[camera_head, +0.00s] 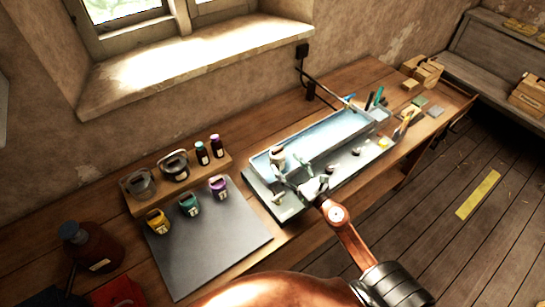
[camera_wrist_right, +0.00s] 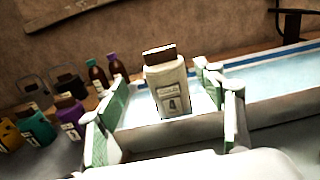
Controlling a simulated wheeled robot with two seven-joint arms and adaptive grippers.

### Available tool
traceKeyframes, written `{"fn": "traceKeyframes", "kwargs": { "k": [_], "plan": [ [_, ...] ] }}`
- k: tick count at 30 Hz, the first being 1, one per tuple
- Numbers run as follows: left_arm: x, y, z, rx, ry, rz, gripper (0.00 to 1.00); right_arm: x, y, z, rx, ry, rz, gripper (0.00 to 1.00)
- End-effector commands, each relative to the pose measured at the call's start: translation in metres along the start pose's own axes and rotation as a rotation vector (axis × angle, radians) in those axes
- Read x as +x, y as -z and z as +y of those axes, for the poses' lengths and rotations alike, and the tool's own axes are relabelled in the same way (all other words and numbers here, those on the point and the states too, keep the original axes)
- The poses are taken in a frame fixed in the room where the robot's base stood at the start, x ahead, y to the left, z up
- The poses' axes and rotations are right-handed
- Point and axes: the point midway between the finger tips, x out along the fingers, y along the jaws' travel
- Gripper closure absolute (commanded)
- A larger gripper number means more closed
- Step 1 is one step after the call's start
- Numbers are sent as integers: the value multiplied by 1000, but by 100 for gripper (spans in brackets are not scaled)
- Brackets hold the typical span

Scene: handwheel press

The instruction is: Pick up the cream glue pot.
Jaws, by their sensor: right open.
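The cream glue pot (camera_head: 277,156) stands upright at the near left end of the long shallow tray (camera_head: 262,166). In the right wrist view the cream glue pot (camera_wrist_right: 171,88) has a brown top and a label with a dark mark. My right gripper (camera_head: 287,182) is open, just on the near side of the pot. In the wrist view its green-padded fingers (camera_wrist_right: 167,112) stand to either side of the pot, with no clear contact. Whether the pot lies fully between them I cannot tell. My left gripper is not in view.
Yellow (camera_head: 157,222), teal (camera_head: 189,205) and purple (camera_head: 218,188) pots stand by a grey mat (camera_head: 215,250). A wooden rack (camera_head: 135,205) holds jars and bottles behind them. Small dark pieces and tools lie along the tray's right side. The mat's middle is clear.

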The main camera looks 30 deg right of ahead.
Motion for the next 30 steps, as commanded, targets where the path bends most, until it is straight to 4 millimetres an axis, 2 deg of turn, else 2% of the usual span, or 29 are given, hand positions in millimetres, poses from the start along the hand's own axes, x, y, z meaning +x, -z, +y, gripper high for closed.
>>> {"fn": "traceKeyframes", "kwargs": {
  "k": [7,10,16,23,25,30],
  "plan": [
    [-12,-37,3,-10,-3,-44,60,25,-4,-4,1,5,-2,37],
    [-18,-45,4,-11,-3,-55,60,39,-8,-5,3,5,-3,37],
    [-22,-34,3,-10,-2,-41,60,65,-7,-6,4,4,-1,37],
    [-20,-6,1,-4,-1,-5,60,71,-6,-4,4,2,-1,37],
    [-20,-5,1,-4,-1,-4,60,71,-6,-4,4,2,-1,37],
    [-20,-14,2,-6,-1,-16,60,71,-6,-4,4,2,-1,49]
  ]
}}
